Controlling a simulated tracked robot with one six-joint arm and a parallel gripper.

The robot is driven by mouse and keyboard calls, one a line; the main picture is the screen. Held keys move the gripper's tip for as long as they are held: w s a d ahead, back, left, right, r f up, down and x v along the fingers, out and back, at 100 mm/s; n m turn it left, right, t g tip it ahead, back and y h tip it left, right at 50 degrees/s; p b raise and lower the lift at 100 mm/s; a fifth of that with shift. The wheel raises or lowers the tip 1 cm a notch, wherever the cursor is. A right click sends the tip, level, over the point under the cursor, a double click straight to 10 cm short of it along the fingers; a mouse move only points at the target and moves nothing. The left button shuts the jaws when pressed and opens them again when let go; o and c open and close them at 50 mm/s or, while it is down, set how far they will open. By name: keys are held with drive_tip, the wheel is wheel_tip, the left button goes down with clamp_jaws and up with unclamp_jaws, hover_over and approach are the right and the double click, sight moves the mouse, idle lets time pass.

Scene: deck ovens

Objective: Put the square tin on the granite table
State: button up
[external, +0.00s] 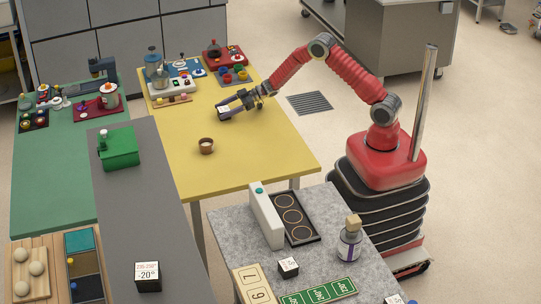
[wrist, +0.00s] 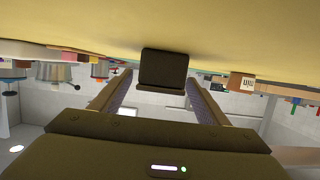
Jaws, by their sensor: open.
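A small dark square block (external: 224,113) with a pale label stands on the yellow table, and I take it to be the square tin. In the wrist view it is the dark square (wrist: 162,68) ahead, between the tips of the two fingers. My gripper (external: 236,104) is low over the yellow table at that block. Its jaws (wrist: 155,85) are open, one finger on each side; I cannot tell whether they touch it. The granite table (external: 232,224) is the speckled grey one at the front, right of the grey counter.
The granite table holds a white upright panel (external: 266,217), a black ringed tray (external: 293,217), a corked bottle (external: 349,244), a small labelled cube (external: 288,267) and a green number board (external: 318,291). A brown cup (external: 206,146) stands on the yellow table (external: 240,165), with free surface around it.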

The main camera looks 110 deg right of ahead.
sight(224, 109)
drive_tip(key=shift+c, duration=0.5)
drive_tip(key=c, duration=1.3)
wheel_tip(224, 109, up, 10)
drive_tip(key=shift+r, duration=0.1)
